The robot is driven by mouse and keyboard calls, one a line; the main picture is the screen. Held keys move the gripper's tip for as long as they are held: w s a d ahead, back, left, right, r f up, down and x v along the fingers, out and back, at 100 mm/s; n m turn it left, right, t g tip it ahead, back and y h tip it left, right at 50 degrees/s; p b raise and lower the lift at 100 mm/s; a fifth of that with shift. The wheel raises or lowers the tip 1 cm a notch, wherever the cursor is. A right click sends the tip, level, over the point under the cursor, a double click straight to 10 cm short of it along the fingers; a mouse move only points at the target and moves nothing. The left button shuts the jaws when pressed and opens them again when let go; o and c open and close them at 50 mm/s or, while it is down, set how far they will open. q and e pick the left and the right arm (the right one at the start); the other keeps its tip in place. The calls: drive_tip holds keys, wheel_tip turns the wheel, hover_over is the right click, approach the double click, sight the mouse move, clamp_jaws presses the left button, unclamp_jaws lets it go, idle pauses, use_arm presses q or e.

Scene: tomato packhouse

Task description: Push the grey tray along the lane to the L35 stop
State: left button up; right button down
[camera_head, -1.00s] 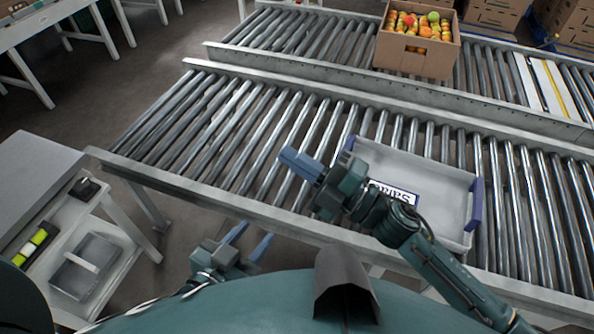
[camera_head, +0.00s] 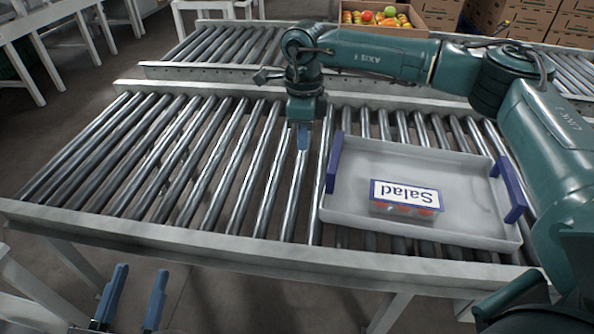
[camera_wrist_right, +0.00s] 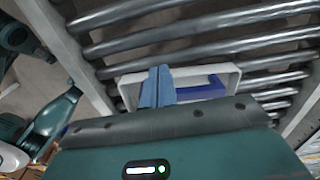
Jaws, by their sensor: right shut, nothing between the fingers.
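The grey tray (camera_head: 345,215) lies on the near roller lane (camera_head: 205,170), at the right in the head view. It has blue handles at its left and right ends. Inside is a clear pack with red contents and an upside-down "Salad" label (camera_head: 405,193). My right gripper (camera_head: 303,137) is shut and empty, pointing down just left of the tray's left handle (camera_head: 334,162). In the right wrist view its fingers (camera_wrist_right: 157,87) overlap the tray's end wall; I cannot tell if they touch. My left gripper (camera_head: 132,300) is open and empty below the lane's near edge. No L35 mark is readable.
The rollers left of the tray are clear. A metal rail (camera_head: 215,90) separates this lane from a second one behind. More cartons (camera_head: 560,20) are stacked at the back right.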

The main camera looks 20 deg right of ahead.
sight(320, 185)
wheel_tip(320, 185, down, 10)
drive_tip(key=b, duration=0.3)
drive_tip(key=shift+s+d+r+b, duration=0.1)
drive_tip(key=shift+b, duration=0.2)
drive_tip(key=d, duration=0.1)
drive_tip(key=s+d+b, duration=0.1)
drive_tip(key=shift+s+d, duration=0.3)
drive_tip(key=shift+d, duration=0.05)
use_arm(q)
drive_tip(key=shift+w+d+r+m+t+h, duration=0.1)
drive_tip(key=shift+w+r+m+t+h, duration=0.15)
drive_tip(key=shift+r+h, duration=0.25)
drive_tip(key=shift+w+d+r+m+t+h, duration=0.1)
drive_tip(key=shift+w+r+m+t+h, duration=0.05)
drive_tip(key=shift+r+t+h, duration=0.35)
use_arm(e)
drive_tip(key=shift+s+d, duration=0.2)
drive_tip(key=shift+d, duration=0.15)
